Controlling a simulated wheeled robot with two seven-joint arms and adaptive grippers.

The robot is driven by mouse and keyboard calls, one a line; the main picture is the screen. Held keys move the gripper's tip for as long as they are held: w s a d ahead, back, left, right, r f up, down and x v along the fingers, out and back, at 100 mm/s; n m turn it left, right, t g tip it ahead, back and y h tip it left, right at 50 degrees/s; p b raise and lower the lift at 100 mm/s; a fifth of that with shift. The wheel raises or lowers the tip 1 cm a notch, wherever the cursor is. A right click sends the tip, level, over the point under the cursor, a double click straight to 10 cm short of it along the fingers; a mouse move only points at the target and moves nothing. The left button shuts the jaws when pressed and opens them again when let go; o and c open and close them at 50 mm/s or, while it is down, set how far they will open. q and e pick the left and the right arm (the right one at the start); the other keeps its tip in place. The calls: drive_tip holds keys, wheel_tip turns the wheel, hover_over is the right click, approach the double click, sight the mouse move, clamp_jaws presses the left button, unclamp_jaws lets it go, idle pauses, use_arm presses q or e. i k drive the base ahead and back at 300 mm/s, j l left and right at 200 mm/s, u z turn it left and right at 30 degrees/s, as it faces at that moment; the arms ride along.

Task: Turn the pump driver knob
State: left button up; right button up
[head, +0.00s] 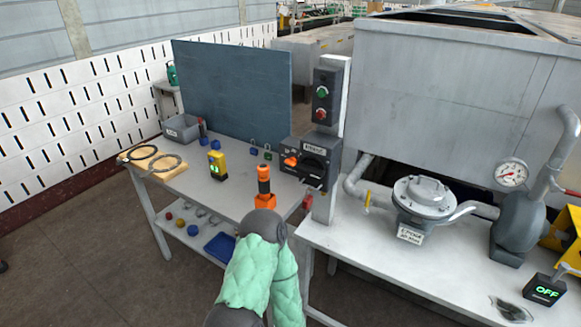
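A dark control box (312,160) with a white label is fixed beside the post at the right end of the left bench. A small black box (544,290) showing green "OFF" sits on the right bench. One of my arms, in a green sleeve, rises from the bottom middle, below and left of the control box. I make out no gripper fingers on it. I see no other gripper.
A post carries green and red buttons (321,103).

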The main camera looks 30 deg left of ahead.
sight(292, 161)
drive_tip(key=j+z, duration=0.45)
drive_tip(key=j, duration=0.15)
drive_tip(key=k+j+z, duration=0.15)
drive_tip(key=j+z, duration=0.3)
drive_tip(key=j, duration=0.1)
